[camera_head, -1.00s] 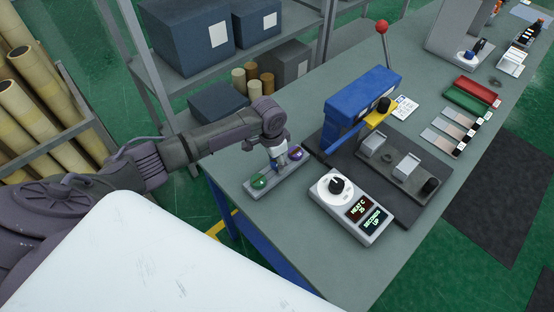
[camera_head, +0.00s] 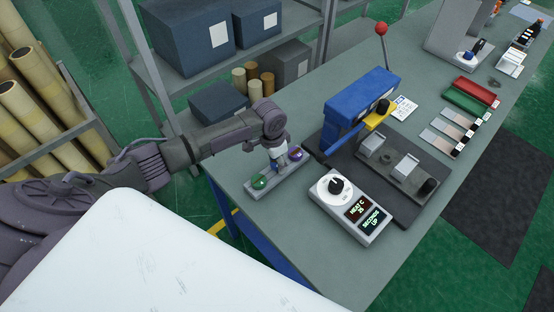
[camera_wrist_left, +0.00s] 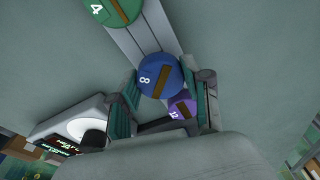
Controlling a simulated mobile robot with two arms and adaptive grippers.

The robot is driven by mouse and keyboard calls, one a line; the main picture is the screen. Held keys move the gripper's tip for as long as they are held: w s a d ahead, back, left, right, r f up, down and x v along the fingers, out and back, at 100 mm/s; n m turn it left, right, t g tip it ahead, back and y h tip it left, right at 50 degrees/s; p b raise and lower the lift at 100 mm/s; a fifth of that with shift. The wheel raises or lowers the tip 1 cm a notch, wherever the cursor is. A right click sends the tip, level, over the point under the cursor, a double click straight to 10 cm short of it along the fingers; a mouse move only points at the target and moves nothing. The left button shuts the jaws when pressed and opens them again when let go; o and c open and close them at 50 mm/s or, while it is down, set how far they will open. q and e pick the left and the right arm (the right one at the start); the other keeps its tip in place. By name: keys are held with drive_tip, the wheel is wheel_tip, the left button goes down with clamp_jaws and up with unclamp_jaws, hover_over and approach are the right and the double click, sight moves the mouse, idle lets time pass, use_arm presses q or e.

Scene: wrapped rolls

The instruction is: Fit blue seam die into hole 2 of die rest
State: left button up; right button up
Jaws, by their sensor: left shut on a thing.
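The die rest is a pale grey bar (camera_head: 288,178) near the table's left edge, and it also shows in the left wrist view (camera_wrist_left: 148,35). A green die marked 4 (camera_head: 259,182) sits at its near end and a purple die marked 12 (camera_head: 295,153) at its far end. My left gripper (camera_head: 275,160) is over the middle of the rest, pointing down. It is shut on the blue die marked 8 (camera_wrist_left: 160,76), between the green and purple dies. The die's underside is hidden, so I cannot tell how deep it sits. My right gripper is not in view.
A white control box with a dial (camera_head: 350,208) stands close to the right of the rest. A blue sealing press (camera_head: 360,105) on a dark base is behind it. Bare table (camera_head: 245,160) lies left of the rest. Shelves with blue boxes (camera_head: 188,35) stand beyond.

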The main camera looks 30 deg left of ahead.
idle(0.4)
use_arm(q)
drive_tip(key=shift+f+b, duration=0.5)
drive_tip(key=shift+f, duration=0.4)
drive_tip(key=o, duration=1.5)
drive_tip(key=r, duration=0.4)
drive_tip(key=s+r, duration=0.1)
drive_tip(key=r, duration=0.7)
drive_tip(key=shift+s+a, duration=0.15)
drive_tip(key=shift+a, duration=0.2)
drive_tip(key=shift+f, duration=0.1)
